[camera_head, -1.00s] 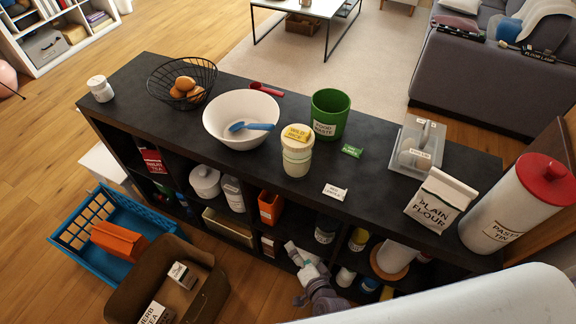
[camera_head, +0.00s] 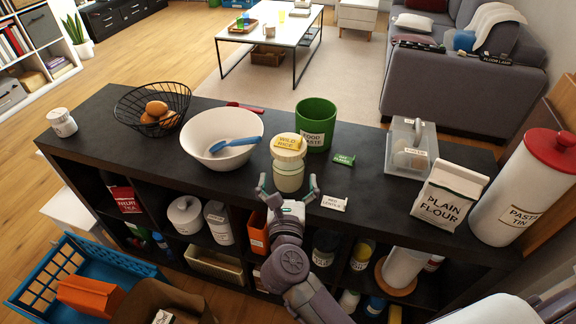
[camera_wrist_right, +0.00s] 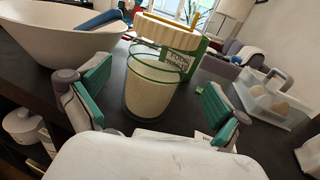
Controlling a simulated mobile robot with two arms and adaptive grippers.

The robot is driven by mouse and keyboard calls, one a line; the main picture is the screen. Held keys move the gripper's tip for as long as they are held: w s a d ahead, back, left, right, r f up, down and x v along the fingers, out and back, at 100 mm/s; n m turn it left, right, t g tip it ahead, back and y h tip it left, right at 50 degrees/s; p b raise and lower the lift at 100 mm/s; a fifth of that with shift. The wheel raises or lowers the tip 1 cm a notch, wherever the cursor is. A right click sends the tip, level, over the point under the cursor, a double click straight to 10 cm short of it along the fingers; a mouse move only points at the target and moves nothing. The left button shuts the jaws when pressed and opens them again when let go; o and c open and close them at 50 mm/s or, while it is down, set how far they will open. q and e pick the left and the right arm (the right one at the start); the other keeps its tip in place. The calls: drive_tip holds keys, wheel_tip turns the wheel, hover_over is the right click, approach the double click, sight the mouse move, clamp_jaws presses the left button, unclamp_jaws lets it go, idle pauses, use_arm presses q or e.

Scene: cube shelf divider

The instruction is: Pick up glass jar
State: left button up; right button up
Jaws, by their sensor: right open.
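The glass jar (camera_head: 288,174) stands upright on the black shelf top, filled with pale contents and closed by a cream lid. A yellow wild rice packet (camera_head: 288,141) lies on the lid. My right gripper (camera_head: 288,188) is open at the front of the jar, its two fingers spread to either side. In the right wrist view the jar (camera_wrist_right: 152,95) is ahead between the green finger pads of the gripper (camera_wrist_right: 152,92), with gaps on both sides. I cannot tell how far the fingertips reach past its front. My left gripper is not in view.
A white bowl (camera_head: 200,135) with a blue utensil is left of the jar. A green food waste bin (camera_head: 316,112) stands close behind. A small white packet (camera_head: 334,203) lies close to the right of the gripper; a green packet (camera_head: 344,158) lies behind it.

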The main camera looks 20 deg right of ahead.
drive_tip(key=x, duration=0.7)
drive_tip(key=shift+a+r, duration=0.1)
drive_tip(key=c, duration=1.3)
drive_tip(key=shift+c, duration=0.7)
drive_tip(key=shift+r, duration=0.1)
